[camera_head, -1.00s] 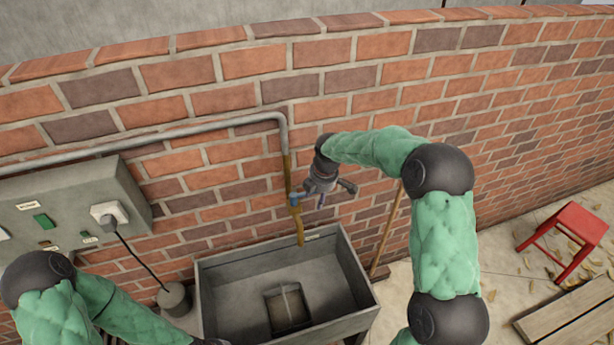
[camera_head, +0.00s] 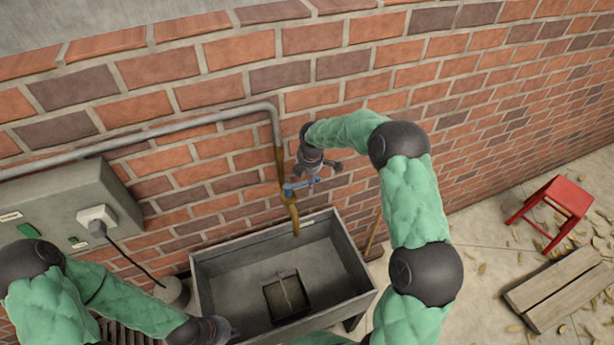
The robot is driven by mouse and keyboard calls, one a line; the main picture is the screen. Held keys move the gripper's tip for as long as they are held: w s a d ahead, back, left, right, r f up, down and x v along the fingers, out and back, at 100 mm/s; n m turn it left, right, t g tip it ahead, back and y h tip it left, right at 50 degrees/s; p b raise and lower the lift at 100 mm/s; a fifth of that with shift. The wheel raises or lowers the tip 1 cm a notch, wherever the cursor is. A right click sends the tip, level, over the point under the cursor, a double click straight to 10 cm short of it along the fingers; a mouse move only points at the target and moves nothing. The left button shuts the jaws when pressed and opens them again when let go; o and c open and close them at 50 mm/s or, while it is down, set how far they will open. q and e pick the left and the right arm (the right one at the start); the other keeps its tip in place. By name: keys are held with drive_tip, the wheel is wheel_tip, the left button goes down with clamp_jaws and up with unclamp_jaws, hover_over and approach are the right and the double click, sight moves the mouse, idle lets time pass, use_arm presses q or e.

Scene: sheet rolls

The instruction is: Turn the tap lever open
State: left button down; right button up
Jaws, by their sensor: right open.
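The brass tap (camera_head: 287,190) hangs from the grey pipe on the brick wall, its spout (camera_head: 295,222) pointing down over the sink. Its blue lever (camera_head: 302,184) sticks out to the right of the tap body. My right gripper (camera_head: 322,173) is open, right beside the lever's outer end; one finger partly overlaps it, and I cannot tell whether they touch. My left gripper (camera_head: 232,332) is low at the sink's front left corner, mostly cut off by the bottom edge, so its jaws are unclear.
A grey sink (camera_head: 212,268) with a dark square object (camera_head: 287,296) inside stands below the tap. A grey electrical box (camera_head: 60,212) with a plug (camera_head: 97,220) is at left. A red stool (camera_head: 566,196) and wooden planks (camera_head: 560,290) lie well off to the right.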

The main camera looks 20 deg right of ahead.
drive_tip(key=shift+f, duration=0.4)
drive_tip(key=shift+w+f, duration=0.2)
drive_tip(key=shift+f, duration=0.15)
drive_tip(key=shift+c, duration=1.1)
clamp_jaws()
drive_tip(key=shift+s, duration=0.1)
